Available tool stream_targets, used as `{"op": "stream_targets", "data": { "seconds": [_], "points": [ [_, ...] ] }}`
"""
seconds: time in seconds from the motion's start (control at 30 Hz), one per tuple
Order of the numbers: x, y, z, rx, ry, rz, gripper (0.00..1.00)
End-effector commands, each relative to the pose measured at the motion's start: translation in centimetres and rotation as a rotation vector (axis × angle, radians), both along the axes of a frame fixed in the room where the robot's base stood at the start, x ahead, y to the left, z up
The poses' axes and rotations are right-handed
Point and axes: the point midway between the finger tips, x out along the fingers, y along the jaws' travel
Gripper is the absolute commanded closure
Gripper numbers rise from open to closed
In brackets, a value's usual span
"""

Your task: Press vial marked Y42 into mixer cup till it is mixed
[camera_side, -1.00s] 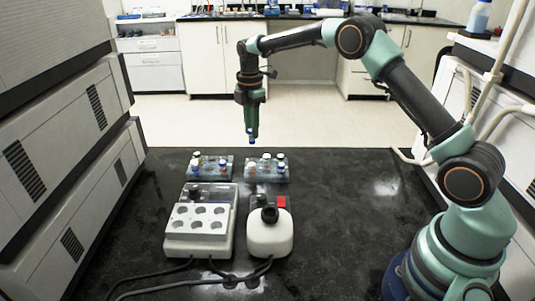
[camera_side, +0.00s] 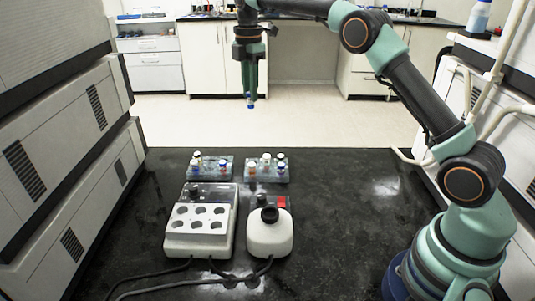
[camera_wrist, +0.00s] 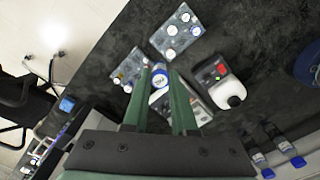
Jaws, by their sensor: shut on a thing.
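My gripper (camera_side: 250,97) is shut on a vial (camera_side: 250,104) with a blue end, held high above the back of the black bench. In the wrist view the vial (camera_wrist: 160,78) sits between my two fingers (camera_wrist: 162,98); its marking is too small to read surely. The mixer (camera_side: 269,235) is a white rounded unit with a black cup (camera_side: 269,213) on top and a red patch behind. It stands in front of and below my gripper, well apart from the vial. The mixer also shows in the wrist view (camera_wrist: 226,88), right of my fingers.
Two clear racks (camera_side: 209,175) (camera_side: 267,177) hold several capped vials behind the mixer. A white block unit (camera_side: 199,245) with several round wells stands left of the mixer. Cables (camera_side: 200,285) lie in front. The bench to the right of the mixer is clear.

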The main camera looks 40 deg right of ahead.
Motion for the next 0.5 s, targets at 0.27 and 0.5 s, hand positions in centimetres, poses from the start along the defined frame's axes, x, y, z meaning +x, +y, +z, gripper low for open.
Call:
{"op": "stream_targets", "data": {
  "seconds": [0.27, 0.5],
  "points": [
    [-0.3, 0.8, 0.1, 0.0, -0.001, 0.017, 1.0],
    [-2.7, 4.9, -0.1, 0.0, 0.0, 0.111, 1.0]
  ]
}}
